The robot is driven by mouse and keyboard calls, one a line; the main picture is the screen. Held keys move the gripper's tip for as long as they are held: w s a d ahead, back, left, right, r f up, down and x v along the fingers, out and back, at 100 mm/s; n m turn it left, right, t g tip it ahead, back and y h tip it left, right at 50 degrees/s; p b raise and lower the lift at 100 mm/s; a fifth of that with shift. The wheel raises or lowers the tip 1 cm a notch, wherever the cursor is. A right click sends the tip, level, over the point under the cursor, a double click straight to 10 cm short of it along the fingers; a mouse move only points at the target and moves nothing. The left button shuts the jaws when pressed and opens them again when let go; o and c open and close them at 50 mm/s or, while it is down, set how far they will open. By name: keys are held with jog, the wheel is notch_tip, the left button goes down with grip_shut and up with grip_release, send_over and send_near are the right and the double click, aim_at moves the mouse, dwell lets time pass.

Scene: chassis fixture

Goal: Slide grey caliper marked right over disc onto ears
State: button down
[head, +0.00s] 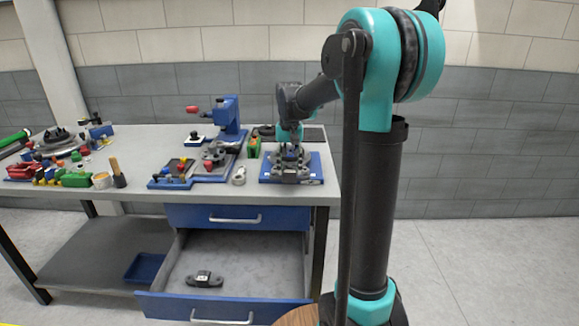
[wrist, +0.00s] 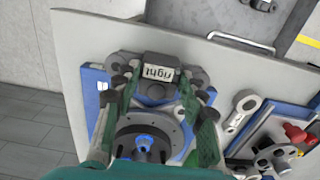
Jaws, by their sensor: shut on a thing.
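The grey caliper marked right (wrist: 160,75) sits between the fingers of my gripper (wrist: 160,90) in the wrist view, its label upside down. My gripper is shut on it. The disc (wrist: 177,138), with a blue hub (wrist: 143,145) at its centre, lies just below the caliper in the picture. The caliper is at the disc's rim; I cannot tell whether it is seated on the ears, which the fingers partly hide. In the head view my gripper (head: 290,148) is low over the blue fixture plate (head: 312,174) at the bench's right end, and the caliper is hard to make out.
A grey link-shaped part (head: 239,175) lies left of the plate, beside a blue board of parts (head: 165,183). A blue press (head: 229,118) stands behind. The drawer (head: 262,270) is open with a dark part (head: 204,279) inside. Tools crowd the bench's left.

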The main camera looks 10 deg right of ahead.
aim_at(290, 158)
jog(key=shift+w, duration=0.25)
jog(key=shift+w+d, duration=0.1)
jog(key=shift+w, duration=0.15)
dwell(0.7)
jog(key=shift+w+d, duration=0.2)
jog(key=shift+w, duration=0.75)
jog(key=shift+w, duration=0.15)
jog(key=shift+w+d, duration=0.2)
jog(key=shift+w, duration=0.65)
jog(key=shift+w, duration=0.1)
dwell(0.3)
jog(key=shift+w+d, duration=0.1)
jog(key=shift+w, duration=0.4)
jog(key=shift+w+d+f, duration=0.1)
jog(key=shift+w+f, duration=0.05)
jog(key=shift+w, duration=0.2)
dwell(1.0)
